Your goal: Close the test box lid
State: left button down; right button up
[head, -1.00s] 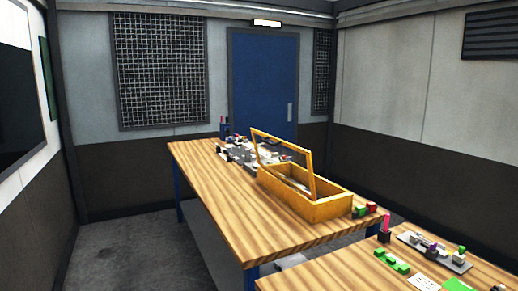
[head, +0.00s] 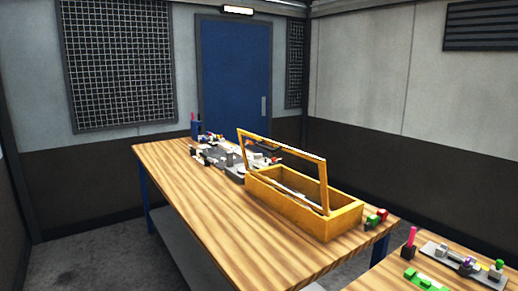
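The test box (head: 292,212) is a yellow open-topped box on the wooden table in the middle of the head view. Its lid (head: 325,186), a yellow frame with a see-through middle, stands raised along one long side of the box. Something pale shows inside the box through the lid, but I cannot tell what it is. Neither of my grippers is in view.
The long wooden table (head: 215,222) has clear room to the left of and in front of the box. Fixtures and small parts (head: 225,155) stand behind it. A second table (head: 360,284) holds a grey tray (head: 455,262).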

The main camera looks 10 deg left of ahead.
aim_at(322, 163)
jog(key=i+j+z, duration=0.2)
jog(key=i+j, duration=0.15)
jog(key=j, duration=0.3)
jog(key=i+j+z, duration=0.1)
jog(key=j, duration=0.25)
jog(key=i+j+z, duration=0.1)
jog(key=j, duration=0.3)
jog(key=i+j+z, duration=0.15)
jog(key=i+j, duration=0.1)
jog(key=j, duration=0.1)
